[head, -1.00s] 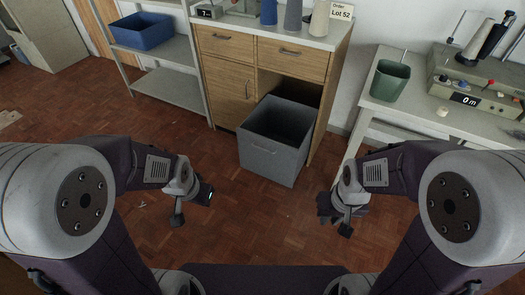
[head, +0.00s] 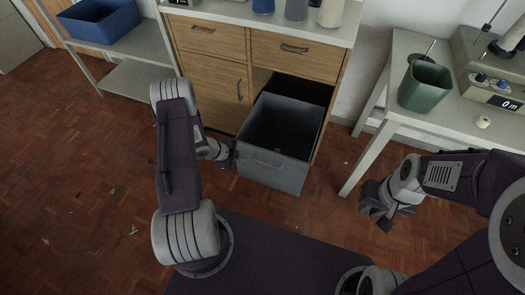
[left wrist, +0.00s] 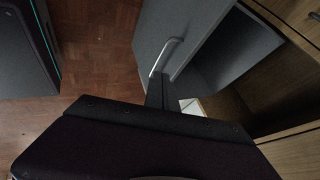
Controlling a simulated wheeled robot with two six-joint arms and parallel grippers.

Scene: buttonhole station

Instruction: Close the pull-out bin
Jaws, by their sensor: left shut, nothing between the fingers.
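The grey pull-out bin (head: 275,172) stands out of the opening under the right drawer of the wooden cabinet (head: 213,72). Its open top and front handle face me. My left gripper (head: 233,157) is shut and empty at the left edge of the bin's front. In the left wrist view, its closed fingers (left wrist: 160,92) overlap the lower end of the bin's metal handle (left wrist: 165,57); I cannot tell whether they touch. My right gripper (head: 379,216) hangs empty over the floor, right of and apart from the bin; its jaw opening is unclear.
A side table (head: 400,104) with a green container (head: 425,88) stands at the right. A shelf (head: 137,79) with a blue crate (head: 99,21) stands at the left. Thread cones (head: 296,9) stand on the cabinet top.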

